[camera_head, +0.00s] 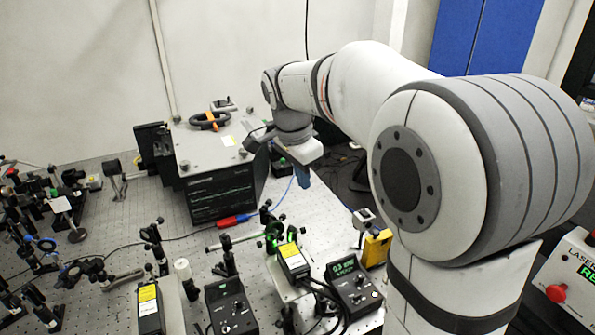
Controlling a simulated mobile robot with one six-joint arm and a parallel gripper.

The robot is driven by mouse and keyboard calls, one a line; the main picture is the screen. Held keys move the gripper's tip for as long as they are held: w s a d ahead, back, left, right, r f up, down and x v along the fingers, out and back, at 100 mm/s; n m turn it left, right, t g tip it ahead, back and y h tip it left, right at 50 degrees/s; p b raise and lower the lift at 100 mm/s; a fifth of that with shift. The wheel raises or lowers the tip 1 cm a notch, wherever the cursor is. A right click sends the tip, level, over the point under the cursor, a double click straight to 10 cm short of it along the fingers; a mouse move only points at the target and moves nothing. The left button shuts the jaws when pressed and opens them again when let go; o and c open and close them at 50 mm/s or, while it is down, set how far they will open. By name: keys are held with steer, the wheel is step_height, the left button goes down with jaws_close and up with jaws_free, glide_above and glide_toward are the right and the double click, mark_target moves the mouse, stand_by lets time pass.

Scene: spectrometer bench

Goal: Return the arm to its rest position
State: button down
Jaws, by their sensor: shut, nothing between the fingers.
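My white and grey arm reaches from the right side of the camera_head view out over the back of the optical bench (130,205). My gripper (303,180) hangs at the far end of the arm, pointing down. It is small in the picture, with bluish fingers, shut and empty. It is to the right of the dark-fronted instrument box (222,193) and looks apart from it. The exact height of the fingertips above the bench cannot be told.
A black controller with a green display (352,287) and a yellow-labelled box (292,262) stand at the front. A yellow box (377,247) is close to my arm. Optical mounts (75,180) crowd the left. A red button (556,293) is at the right.

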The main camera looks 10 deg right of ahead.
steer(key=s+d+f+n+t+y, duration=0.1)
steer(key=s+f+n, duration=0.2)
steer(key=s+n, duration=0.3)
steer(key=s+d+f+n+t+y, duration=0.1)
steer(key=s+f+n, duration=0.2)
steer(key=s+n, duration=0.4)
steer(key=s, duration=0.8)
steer(key=shift+s+d+f, duration=0.15)
steer(key=shift+d+f, duration=0.05)
steer(key=shift+f, duration=0.2)
